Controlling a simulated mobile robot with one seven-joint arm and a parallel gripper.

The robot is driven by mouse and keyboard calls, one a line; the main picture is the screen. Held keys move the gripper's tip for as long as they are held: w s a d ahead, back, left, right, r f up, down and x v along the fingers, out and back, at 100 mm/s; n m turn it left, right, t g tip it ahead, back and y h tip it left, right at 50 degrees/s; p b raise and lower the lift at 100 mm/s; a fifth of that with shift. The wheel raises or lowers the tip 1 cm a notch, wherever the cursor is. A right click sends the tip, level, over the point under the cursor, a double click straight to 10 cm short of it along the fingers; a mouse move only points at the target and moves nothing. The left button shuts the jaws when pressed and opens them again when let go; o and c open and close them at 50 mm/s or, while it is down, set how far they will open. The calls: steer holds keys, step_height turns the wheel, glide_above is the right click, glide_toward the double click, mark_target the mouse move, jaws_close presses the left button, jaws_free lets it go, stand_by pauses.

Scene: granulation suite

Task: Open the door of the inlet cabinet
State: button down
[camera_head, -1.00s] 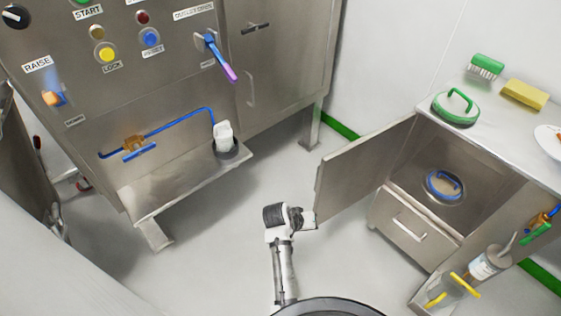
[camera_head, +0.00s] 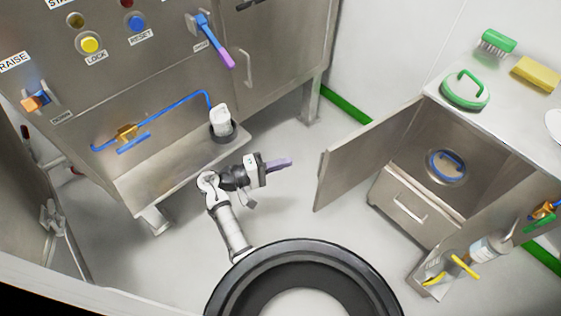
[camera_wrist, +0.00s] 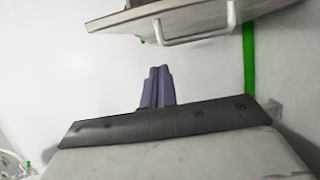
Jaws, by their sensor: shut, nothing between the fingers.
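A low steel cabinet (camera_head: 400,222) stands at the right, and I take it for the inlet cabinet. Its door (camera_head: 362,158) stands swung wide open to the left, showing a round blue-handled lid (camera_head: 446,167) inside. My gripper (camera_head: 289,162), with purple fingers, is left of the door's free edge, apart from it, and points right. The fingers (camera_wrist: 157,87) are together and empty in the wrist view. A steel edge with a pale bar handle (camera_wrist: 195,35) shows above them there; I cannot tell which panel this is.
A large steel machine (camera_head: 150,60) with buttons and a blue-purple lever (camera_head: 214,40) stands at the left, its ledge (camera_head: 165,180) near my arm. A brush (camera_head: 496,43), green-handled lid (camera_head: 465,90) and sponge (camera_head: 536,72) lie on the cabinet top. Floor between is clear.

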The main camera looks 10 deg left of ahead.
steer(key=d+p, duration=0.3)
steer(key=d, duration=0.5)
steer(key=shift+w+d, duration=0.4)
steer(key=shift+w, duration=0.05)
steer(key=shift+s, duration=0.1)
